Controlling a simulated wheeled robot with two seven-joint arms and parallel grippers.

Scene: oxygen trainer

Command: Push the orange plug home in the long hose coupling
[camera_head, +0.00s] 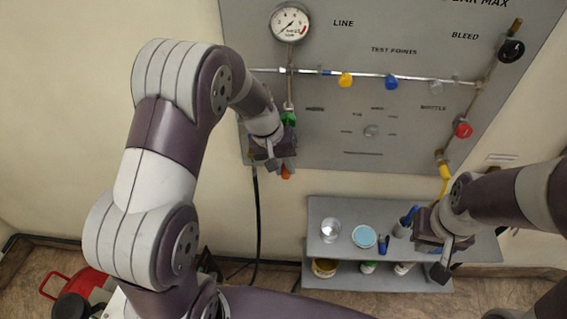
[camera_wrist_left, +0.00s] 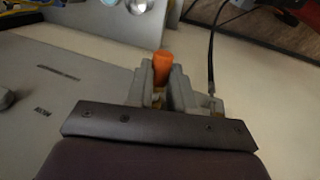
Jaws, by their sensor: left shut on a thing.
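The orange plug (camera_head: 286,173) shows just below my left gripper (camera_head: 284,166) at the lower left of the panel. In the left wrist view the orange plug (camera_wrist_left: 161,68) stands up between the two grey fingers of my left gripper (camera_wrist_left: 166,90), which is shut on it. A little brass colour shows beneath it between the fingers. A black hose (camera_head: 256,215) hangs beside the gripper; in the left wrist view the hose (camera_wrist_left: 211,62) ends in a fitting near the right finger. I cannot make out the long coupling or how deep the plug sits. My right gripper (camera_head: 440,262) is above the shelf's right part.
The grey panel (camera_head: 400,120) carries a gauge (camera_head: 290,23), a pipe with coloured knobs and a green part (camera_head: 288,118) just above my left gripper. A grey shelf (camera_head: 320,212) with cups and pots stands below. A red object (camera_head: 88,284) lies on the floor.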

